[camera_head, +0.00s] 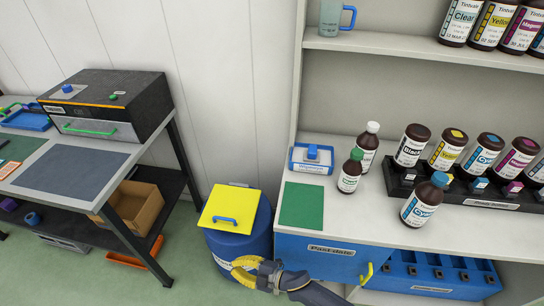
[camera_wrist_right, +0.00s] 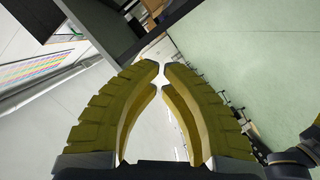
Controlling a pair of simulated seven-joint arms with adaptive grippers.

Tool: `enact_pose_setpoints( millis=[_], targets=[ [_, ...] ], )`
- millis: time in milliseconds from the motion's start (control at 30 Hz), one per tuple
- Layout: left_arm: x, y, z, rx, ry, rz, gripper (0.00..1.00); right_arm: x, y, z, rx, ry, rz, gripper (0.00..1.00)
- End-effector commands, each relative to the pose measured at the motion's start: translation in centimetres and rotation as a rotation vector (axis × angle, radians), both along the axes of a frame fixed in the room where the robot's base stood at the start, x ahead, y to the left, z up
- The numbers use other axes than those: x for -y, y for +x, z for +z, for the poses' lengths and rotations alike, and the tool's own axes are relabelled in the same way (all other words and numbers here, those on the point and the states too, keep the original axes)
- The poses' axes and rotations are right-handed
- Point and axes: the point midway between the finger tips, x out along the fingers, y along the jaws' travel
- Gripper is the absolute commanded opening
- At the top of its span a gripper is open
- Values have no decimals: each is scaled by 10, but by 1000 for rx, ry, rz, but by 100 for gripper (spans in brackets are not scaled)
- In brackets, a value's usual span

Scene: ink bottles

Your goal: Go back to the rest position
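My right gripper (camera_head: 236,270) has yellow fingers and is at the bottom middle of the head view, in front of the blue barrel (camera_head: 232,248) with the yellow lid (camera_head: 229,208). In the right wrist view its fingertips (camera_wrist_right: 161,67) almost meet, with nothing between them. It is shut and empty, apart from the bottles. My left gripper is not in view. A brown bottle with a blue cap (camera_head: 423,202) stands on the white counter in front of the black rack (camera_head: 475,200), which holds several bottles.
Bottles with green (camera_head: 351,171) and white (camera_head: 368,148) caps stand on the counter, by a green mat (camera_head: 302,206). Below are a blue drawer (camera_head: 318,258) with a yellow handle and a blue crate (camera_head: 438,275).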

Motion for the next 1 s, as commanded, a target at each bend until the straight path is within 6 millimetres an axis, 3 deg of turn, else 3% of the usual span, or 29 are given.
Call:
enact_pose_setpoints(
  millis=[33,167,367,567,700,800,1000],
  targets=[
    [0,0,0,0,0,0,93,18,5,-22,-64,-10,-91,0],
    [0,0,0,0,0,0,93,72,10,-79,-222,-46,-318,0],
    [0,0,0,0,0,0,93,159,-21,-166,-466,-117,-625,0],
    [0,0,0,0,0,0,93,238,-90,-241,-701,-197,-879,0],
    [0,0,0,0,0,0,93,284,-154,-283,-863,-253,-1034,0],
    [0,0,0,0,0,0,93,313,-205,-306,-976,-294,-1134,0],
    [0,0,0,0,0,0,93,354,-302,-336,-1172,-364,-1296,0]
  ],
)
